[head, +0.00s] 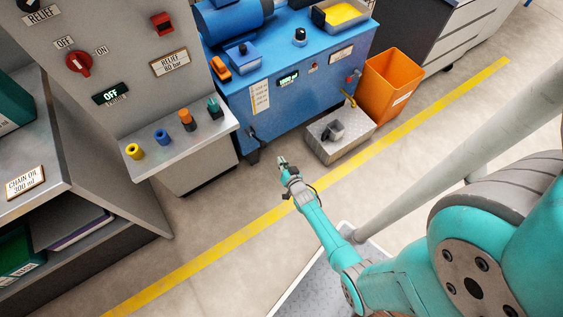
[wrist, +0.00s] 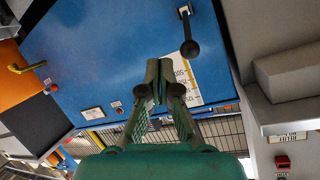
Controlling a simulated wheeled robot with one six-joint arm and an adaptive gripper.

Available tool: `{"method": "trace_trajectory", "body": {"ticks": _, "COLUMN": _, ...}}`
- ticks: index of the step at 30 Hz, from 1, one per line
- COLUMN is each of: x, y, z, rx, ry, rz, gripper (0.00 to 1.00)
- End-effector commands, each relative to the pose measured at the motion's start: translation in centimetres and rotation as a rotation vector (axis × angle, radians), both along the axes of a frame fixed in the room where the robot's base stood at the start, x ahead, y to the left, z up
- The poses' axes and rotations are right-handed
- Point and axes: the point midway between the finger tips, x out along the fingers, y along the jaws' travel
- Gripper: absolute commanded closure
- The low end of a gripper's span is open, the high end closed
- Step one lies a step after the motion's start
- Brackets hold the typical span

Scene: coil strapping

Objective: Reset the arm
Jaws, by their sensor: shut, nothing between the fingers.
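My gripper (head: 282,161) is in the middle of the head view, at the end of my outstretched teal arm. It is over the floor in front of the blue machine (head: 293,55) and touches nothing that I can see. In the wrist view my gripper (wrist: 158,85) has its fingertips together with nothing between them. Behind the fingers there, the blue machine's front (wrist: 100,75) shows, with a white label (wrist: 188,82) and a lever with a black knob (wrist: 189,47).
A grey panel shelf (head: 180,140) with coloured fittings stands left of my gripper. A metal box (head: 340,137) and an orange bin (head: 388,85) stand to the right. A yellow line (head: 235,240) crosses the floor. Open floor lies below the gripper.

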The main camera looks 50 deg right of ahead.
Motion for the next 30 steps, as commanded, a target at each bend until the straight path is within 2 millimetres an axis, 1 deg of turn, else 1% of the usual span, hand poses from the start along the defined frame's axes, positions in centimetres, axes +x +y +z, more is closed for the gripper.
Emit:
{"method": "trace_trajectory", "body": {"ticks": 22, "x": -0.1, "y": 0.1, "z": 0.0, "rx": 0.0, "ry": 0.001, "rz": 0.002, "gripper": 1.0}}
{"method": "trace_trajectory", "body": {"ticks": 26, "x": -1.3, "y": 1.6, "z": 0.2, "rx": -0.011, "ry": 0.005, "rz": 0.019, "gripper": 1.0}}
{"method": "trace_trajectory", "body": {"ticks": 29, "x": -3.4, "y": 4.0, "z": 0.9, "rx": -0.031, "ry": 0.01, "rz": 0.05, "gripper": 1.0}}
{"method": "trace_trajectory", "body": {"ticks": 30, "x": -4.5, "y": 5.1, "z": 1.4, "rx": -0.041, "ry": 0.014, "rz": 0.065, "gripper": 1.0}}
